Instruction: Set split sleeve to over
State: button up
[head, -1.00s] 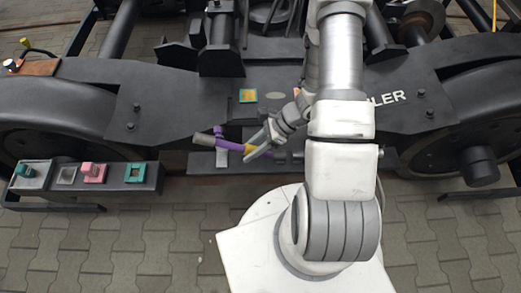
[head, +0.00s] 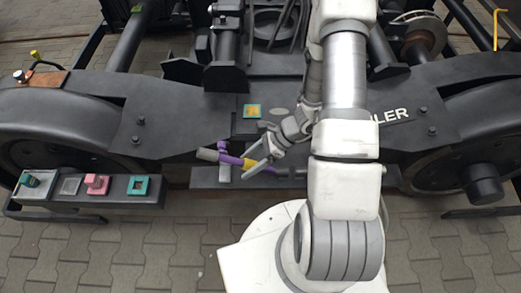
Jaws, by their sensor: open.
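A rod assembly lies across the front of the black bogie frame. It has a grey end (head: 207,155), a purple sleeve-like part (head: 230,159) with a short purple stub pointing up, and a yellow band (head: 247,164). I cannot tell for sure which part is the split sleeve. My gripper (head: 245,167) is open, its two grey fingers pointing left and spread at the yellow band. Whether they touch it cannot be told. The fingers and wrist hide part of the rod to the right of the band.
A black shelf (head: 110,190) at left carries a green piece on a grey plate (head: 36,181), a pink block (head: 97,184) and a teal frame (head: 139,186). A teal-and-orange square (head: 252,111) sits on the bogie frame above the rod. Paved floor in front is clear.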

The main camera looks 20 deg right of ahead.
jog(key=p+v, duration=0.5)
jog(key=v, duration=1.2)
jog(key=s+a+r+n+t+h+p, duration=0.1)
jog(key=r+n+p, duration=0.4)
jog(key=r, duration=1)
jog(key=s+a+r+n+t+h+p, duration=0.2)
jog(key=s+a+r+n+h+p, duration=0.2)
jog(key=r+n, duration=0.5)
jog(key=s+a+r+n+t+h+p, duration=0.2)
jog(key=r+n+p, duration=0.4)
jog(key=r, duration=1.7)
jog(key=shift+s+a+n+h+p, duration=0.35)
jog(key=shift+s+a+n+h, duration=0.3)
jog(key=shift+h, duration=0.45)
jog(key=shift+w+a, duration=0.1)
jog(key=shift+a, duration=0.05)
